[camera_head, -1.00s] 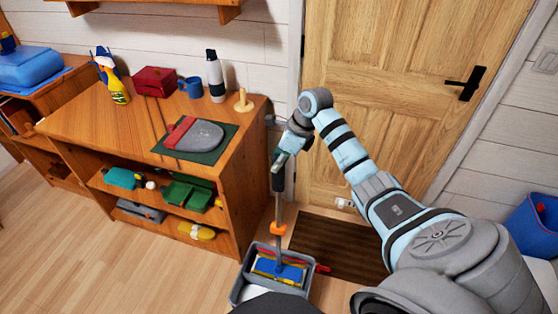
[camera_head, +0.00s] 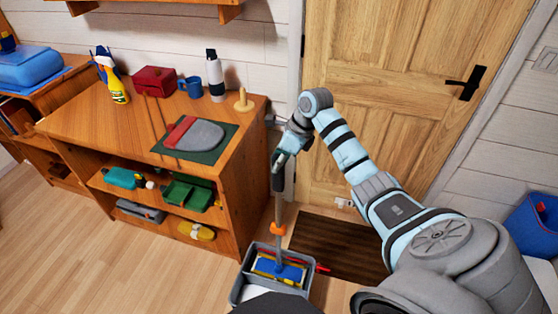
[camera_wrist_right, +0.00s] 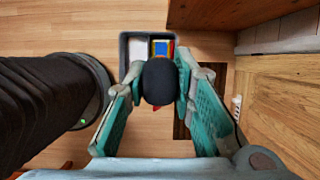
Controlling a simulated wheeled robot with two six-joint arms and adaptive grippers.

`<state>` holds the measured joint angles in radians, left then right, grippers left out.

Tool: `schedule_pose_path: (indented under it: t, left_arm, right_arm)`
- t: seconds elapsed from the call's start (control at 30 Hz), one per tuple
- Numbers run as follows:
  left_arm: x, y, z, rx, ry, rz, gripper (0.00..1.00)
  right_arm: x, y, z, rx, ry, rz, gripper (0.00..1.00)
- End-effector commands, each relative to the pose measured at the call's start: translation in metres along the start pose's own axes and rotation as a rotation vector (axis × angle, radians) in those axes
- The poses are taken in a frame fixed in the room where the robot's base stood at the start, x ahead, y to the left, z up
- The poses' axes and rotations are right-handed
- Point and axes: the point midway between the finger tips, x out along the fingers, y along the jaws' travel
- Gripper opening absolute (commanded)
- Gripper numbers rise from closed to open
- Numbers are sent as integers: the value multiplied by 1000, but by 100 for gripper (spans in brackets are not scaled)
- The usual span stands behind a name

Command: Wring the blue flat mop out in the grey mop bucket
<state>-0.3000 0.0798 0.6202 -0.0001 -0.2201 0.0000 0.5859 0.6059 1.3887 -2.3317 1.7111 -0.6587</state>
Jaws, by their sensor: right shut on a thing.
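The blue flat mop (camera_head: 290,272) has its head inside the grey mop bucket (camera_head: 236,290) on the floor, over a yellow part. Its grey pole rises upright from the head, with an orange collar and a dark grip at the top. My right gripper (camera_head: 280,160) is shut on the dark grip. In the right wrist view the round grip end (camera_wrist_right: 159,82) sits between the fingers, with the bucket (camera_wrist_right: 135,45) below. It hides much of the mop head. My left gripper is not in view.
A brown doormat (camera_head: 335,245) lies right of the bucket before the wooden door (camera_head: 400,100). A blue bin (camera_head: 532,225) stands at far right. Floor at left is clear.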

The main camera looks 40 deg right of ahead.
Motion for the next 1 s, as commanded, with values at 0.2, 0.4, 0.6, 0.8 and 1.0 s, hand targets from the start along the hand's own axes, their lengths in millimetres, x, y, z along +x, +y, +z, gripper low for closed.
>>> schedule_pose_path:
  t: [0.2, 0.4, 0.6, 0.8, 1.0]
  left_arm:
    - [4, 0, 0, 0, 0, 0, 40]
    - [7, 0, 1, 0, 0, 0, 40]
    - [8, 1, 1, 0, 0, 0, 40]
    - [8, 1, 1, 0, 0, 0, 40]
    - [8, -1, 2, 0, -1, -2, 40]
  right_arm:
    - [4, 0, -1, -1, -2, -1, 0]
    - [8, 0, -3, -1, -2, -1, 0]
    - [9, 0, -3, -1, -2, -1, 34]
    - [9, 0, -4, 0, -1, 0, 46]
    - [8, 0, -4, 1, 1, 0, 46]
